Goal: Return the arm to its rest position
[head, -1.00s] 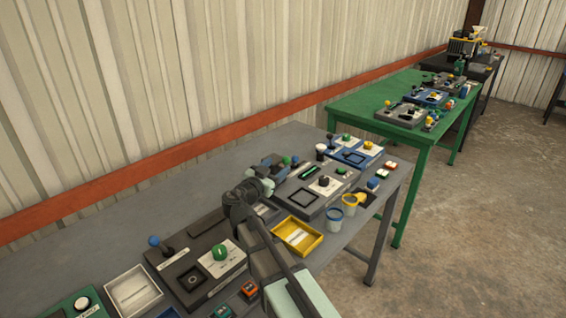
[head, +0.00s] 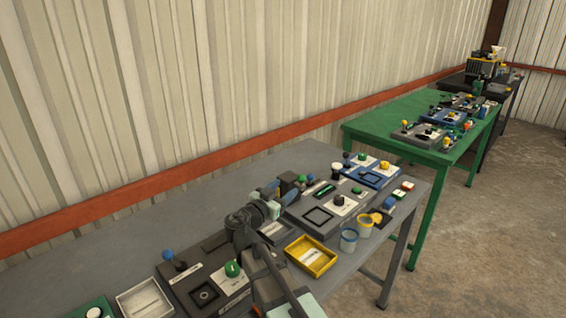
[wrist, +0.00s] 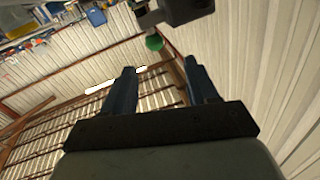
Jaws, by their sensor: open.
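My gripper (wrist: 160,78) points up and away from the tabletop in the wrist view, with its two dark blue fingers apart and nothing between them. In the head view my gripper (head: 277,190) is over the grey table (head: 75,285), close to the dark grey panels, and my own arm links hide part of the table below it. A green knob (wrist: 154,42) on a dark part shows just beyond the fingers in the wrist view.
A yellow tray (head: 327,268) and two cups, one with a blue rim (head: 348,240) and one yellow-rimmed (head: 365,226), stand right of my arm. A panel with a green knob (head: 232,269) and a white tray (head: 143,302) lie left. A green table (head: 380,130) stands beyond.

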